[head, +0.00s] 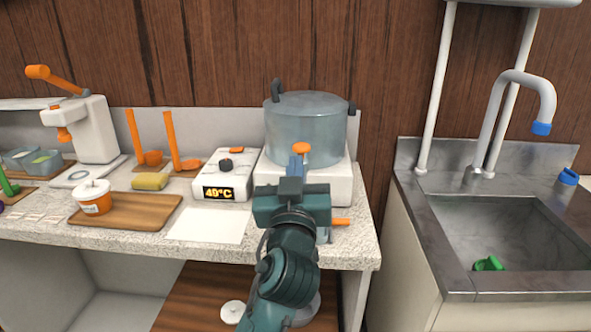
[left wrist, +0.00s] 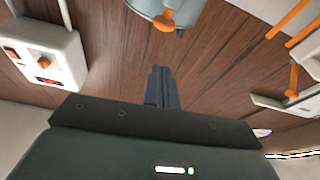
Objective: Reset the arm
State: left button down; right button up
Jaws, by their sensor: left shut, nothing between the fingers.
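My left gripper (head: 297,160) reaches up from the bottom of the head view, with its fingers together and nothing between them. Its tips overlap the white base under the large grey lidded pot (head: 310,125), just below the orange knob (head: 302,148) on the pot's front. In the left wrist view the closed fingers (left wrist: 158,78) point away over brown wood panelling, with an orange knob (left wrist: 165,20) and part of a grey vessel beyond the tips. My right gripper is in neither view.
A metal sink (head: 500,230) with a green item (head: 488,264) is at right.

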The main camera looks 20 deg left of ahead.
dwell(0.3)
pick_arm(q)
jog(key=s+d+f+m+g+h+p, duration=0.1)
jog(key=s+f+m+g+h+p, duration=0.15)
jog(key=f, duration=0.75)
jog(key=s+d+f+m+g+h+p, duration=0.1)
jog(key=s+f+m+g+h+p, duration=0.2)
jog(key=f, duration=0.6)
jog(key=s+f+m+g+h+p, duration=0.1)
jog(key=s+f+g+h+p, duration=0.1)
jog(key=s+f, duration=1.1)
jog(key=s+g+h, duration=0.1)
jog(key=s+g, duration=0.1)
jog(key=s, duration=0.1)
jog(key=shift+s+d+m+h, duration=0.2)
jog(key=shift+d+m+h, duration=0.05)
jog(key=shift+m+h, duration=0.1)
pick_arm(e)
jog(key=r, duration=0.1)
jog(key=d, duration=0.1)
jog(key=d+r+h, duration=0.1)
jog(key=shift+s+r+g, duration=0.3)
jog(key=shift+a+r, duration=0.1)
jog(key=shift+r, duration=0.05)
